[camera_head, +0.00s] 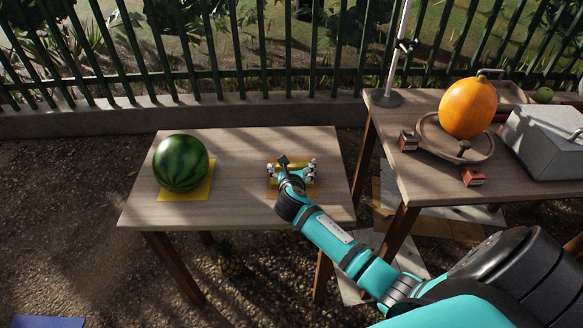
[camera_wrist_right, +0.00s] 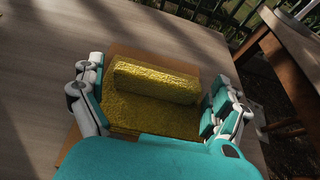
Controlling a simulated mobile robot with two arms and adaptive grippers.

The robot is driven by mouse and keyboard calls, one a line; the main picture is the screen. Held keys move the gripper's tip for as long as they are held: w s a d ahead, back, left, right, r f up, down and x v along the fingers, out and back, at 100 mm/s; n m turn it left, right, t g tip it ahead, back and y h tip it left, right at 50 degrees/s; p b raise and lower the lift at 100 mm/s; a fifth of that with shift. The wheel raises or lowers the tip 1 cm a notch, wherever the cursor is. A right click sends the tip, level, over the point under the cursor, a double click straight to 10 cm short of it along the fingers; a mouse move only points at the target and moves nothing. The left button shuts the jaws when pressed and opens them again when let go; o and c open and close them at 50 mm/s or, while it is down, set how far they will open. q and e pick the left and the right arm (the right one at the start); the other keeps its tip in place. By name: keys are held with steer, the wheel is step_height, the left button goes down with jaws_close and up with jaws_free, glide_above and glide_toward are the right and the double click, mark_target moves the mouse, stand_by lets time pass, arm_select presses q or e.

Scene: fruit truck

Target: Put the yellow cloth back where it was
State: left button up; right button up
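The yellow cloth (camera_wrist_right: 155,85) lies folded, with a raised roll along its far side, on a brown square (camera_wrist_right: 125,57) on the wooden table (camera_head: 240,150). In the head view only parts of the cloth (camera_head: 299,167) show around my right gripper (camera_head: 291,172). In the right wrist view, my right gripper (camera_wrist_right: 158,105) has its fingers spread, one on each side of the cloth. The left finger is very close to the cloth's edge; I cannot tell if it touches. The cloth's near edge is hidden by my gripper's body. My left gripper is not in view.
A watermelon (camera_head: 181,163) sits on a yellow square (camera_head: 203,190) at the table's left. The right table (camera_head: 425,170) carries a pumpkin (camera_head: 467,107) on a round scale pan (camera_head: 427,133), small red boxes (camera_head: 473,177) and a grey box (camera_head: 545,140). A fence stands behind.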

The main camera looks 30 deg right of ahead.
steer(key=shift+s+r, duration=0.1)
steer(key=shift+r, duration=0.1)
steer(key=p+v, duration=0.1)
steer(key=v, duration=1.1)
steer(key=shift+f, duration=0.1)
